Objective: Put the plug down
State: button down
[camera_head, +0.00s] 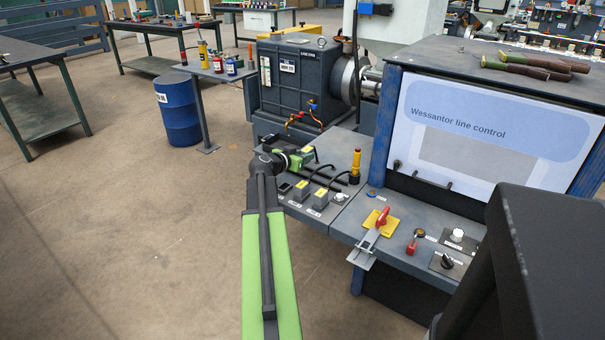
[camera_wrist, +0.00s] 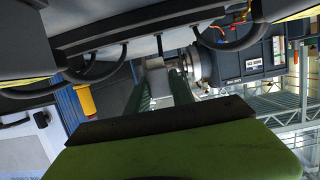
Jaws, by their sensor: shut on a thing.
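My gripper (camera_head: 307,156) is at the end of my green arm, low over the left part of the grey console. In the wrist view its two dark green fingers (camera_wrist: 163,84) are shut around a small light grey block, which I take to be the plug (camera_wrist: 155,64). The plug is hidden behind the gripper in the head view. Two grey connector boxes with yellow labels, a left one (camera_head: 300,189) and a right one (camera_head: 320,198), sit on the console just in front of the gripper. Black cables rise from them. I cannot tell whether the plug touches anything.
A yellow and black upright pendant (camera_head: 355,166) stands right of the gripper. A red-handled switch on a yellow plate (camera_head: 381,220) is at the console's front. The control screen (camera_head: 490,125) rises at right. The dark extruder box (camera_head: 298,78) stands behind. Open floor lies left.

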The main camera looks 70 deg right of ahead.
jog(key=shift+w+f, duration=0.25)
jog(key=shift+w, duration=0.2)
notch_tip(320, 180, down, 4)
jog(key=b, duration=0.4)
jog(key=shift+f, duration=0.25)
jog(key=shift+f+b, duration=0.15)
jog(key=shift+b, duration=0.35)
jog(key=shift+s+a, duration=0.1)
jog(key=c, duration=1.1)
grip_release()
jog(key=shift+s+a+f, duration=0.1)
jog(key=shift+a, duration=0.05)
